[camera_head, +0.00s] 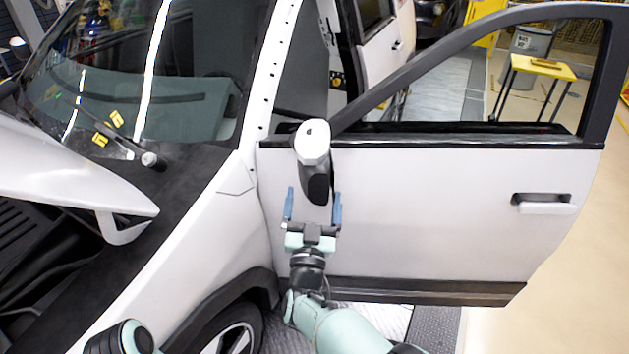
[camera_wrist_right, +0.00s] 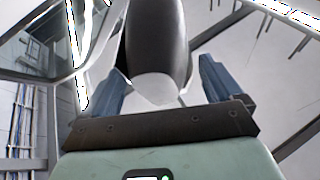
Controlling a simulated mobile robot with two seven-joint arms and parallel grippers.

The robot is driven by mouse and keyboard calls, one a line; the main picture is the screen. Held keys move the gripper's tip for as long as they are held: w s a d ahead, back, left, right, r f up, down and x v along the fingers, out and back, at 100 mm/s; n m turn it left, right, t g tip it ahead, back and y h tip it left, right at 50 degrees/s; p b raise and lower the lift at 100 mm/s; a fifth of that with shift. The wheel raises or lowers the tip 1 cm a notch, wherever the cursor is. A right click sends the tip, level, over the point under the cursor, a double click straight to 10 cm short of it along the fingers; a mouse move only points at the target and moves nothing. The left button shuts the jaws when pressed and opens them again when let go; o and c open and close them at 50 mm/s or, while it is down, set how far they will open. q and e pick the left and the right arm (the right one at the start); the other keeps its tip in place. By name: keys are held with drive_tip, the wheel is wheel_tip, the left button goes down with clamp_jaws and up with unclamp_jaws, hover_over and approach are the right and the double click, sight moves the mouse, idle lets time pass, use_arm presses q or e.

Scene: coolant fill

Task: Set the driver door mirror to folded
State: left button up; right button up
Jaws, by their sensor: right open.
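The driver door mirror (camera_head: 313,145) has a white cap and a dark lower part, and sits at the front upper corner of the open white driver door (camera_head: 430,215). My right gripper (camera_head: 313,205) is open below the mirror, with its blue fingers on either side of the mirror's dark lower end. In the right wrist view the mirror (camera_wrist_right: 158,45) rises between the two open fingers (camera_wrist_right: 160,85), with a gap to each; I cannot tell whether either finger touches it. The left gripper is not in view; a mint and dark part of my own body shows at the bottom left.
The white fender (camera_head: 200,240) and raised hood (camera_head: 70,175) are to the left of the mirror. The door window frame (camera_head: 470,40) rises at the right. A yellow table (camera_head: 543,67) stands in the background. The floor right of the door is clear.

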drive_tip(key=shift+p+x, duration=0.5)
drive_tip(key=shift+x, duration=1.35)
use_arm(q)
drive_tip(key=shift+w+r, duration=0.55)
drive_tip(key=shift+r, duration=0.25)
use_arm(e)
drive_tip(key=shift+s, duration=0.1)
